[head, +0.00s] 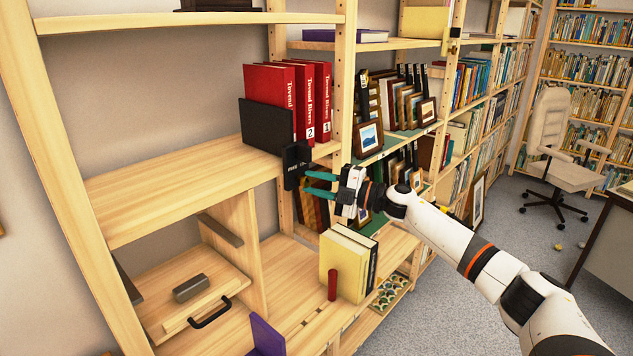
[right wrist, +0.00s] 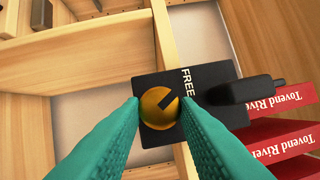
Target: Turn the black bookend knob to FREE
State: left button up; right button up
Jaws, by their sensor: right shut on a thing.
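The black bookend (head: 267,125) stands against the red books on the shelf. Its dark front plate (head: 296,158) hangs at the shelf edge and also shows in the right wrist view (right wrist: 218,72). A round gold knob (right wrist: 157,107) sits on this plate, with a dark notch pointing up and right, toward the side with the word FREE (right wrist: 187,85). My right gripper (head: 309,183) has its green fingers on the knob, one on each side, in the right wrist view (right wrist: 159,110). Any other marking on the plate is hidden. My left gripper is out of view.
Red "Tovend Rivers" books (head: 290,97) stand behind the bookend. Framed prints (head: 369,136) fill the bay to the right. The shelf left of the bookend is clear.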

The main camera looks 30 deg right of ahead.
jog(key=shift+r+n+g+p, duration=0.1)
jog(key=shift+n+g+p, duration=0.3)
jog(key=shift+n, duration=0.6)
jog(key=o, duration=1)
jog(key=shift+c, duration=0.2)
jog(key=shift+d, duration=0.1)
jog(key=b+v, duration=0.5)
jog(key=v, duration=0.7)
jog(key=shift+r, duration=0.15)
